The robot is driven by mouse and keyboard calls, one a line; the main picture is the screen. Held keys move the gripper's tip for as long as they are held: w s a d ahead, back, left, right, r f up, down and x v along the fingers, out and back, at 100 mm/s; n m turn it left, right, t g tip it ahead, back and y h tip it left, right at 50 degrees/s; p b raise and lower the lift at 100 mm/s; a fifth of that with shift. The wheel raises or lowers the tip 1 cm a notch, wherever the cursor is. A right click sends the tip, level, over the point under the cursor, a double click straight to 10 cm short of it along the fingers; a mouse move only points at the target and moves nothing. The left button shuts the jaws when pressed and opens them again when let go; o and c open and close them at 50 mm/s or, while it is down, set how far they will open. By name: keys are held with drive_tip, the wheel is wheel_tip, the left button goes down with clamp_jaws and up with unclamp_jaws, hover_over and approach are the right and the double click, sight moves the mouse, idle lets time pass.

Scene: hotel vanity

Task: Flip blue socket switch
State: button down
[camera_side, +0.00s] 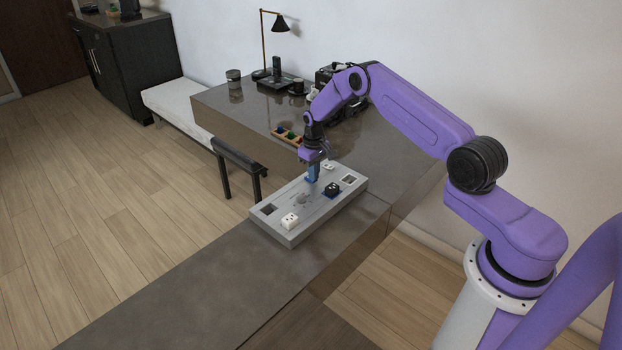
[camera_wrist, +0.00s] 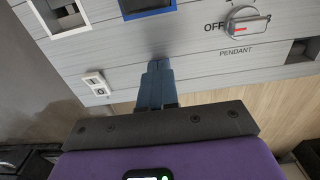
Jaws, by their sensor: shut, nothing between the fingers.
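The blue socket (camera_side: 332,189) is a dark fitting with a blue frame on the grey panel. In the wrist view a dark, blue-rimmed fitting (camera_wrist: 148,14) is cut off by the top edge, so the position of its switch cannot be told. My gripper (camera_side: 313,180) points down over the far part of the panel, left of the blue socket in the side view. In the wrist view my gripper (camera_wrist: 157,66) has its blue fingers shut together, empty, below the blue-rimmed fitting and apart from it. Whether the tips touch the panel is unclear.
The grey panel (camera_side: 325,208) lies on the dark counter. It also carries a white socket (camera_side: 290,221), a small white switch (camera_wrist: 97,83), a PENDANT knob (camera_wrist: 246,24) and dark square fittings. A lamp (camera_side: 280,24) stands behind. The near counter (camera_side: 190,285) is clear.

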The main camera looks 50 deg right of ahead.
drive_tip(key=shift+r, duration=3.45)
drive_tip(key=shift+a, duration=0.1)
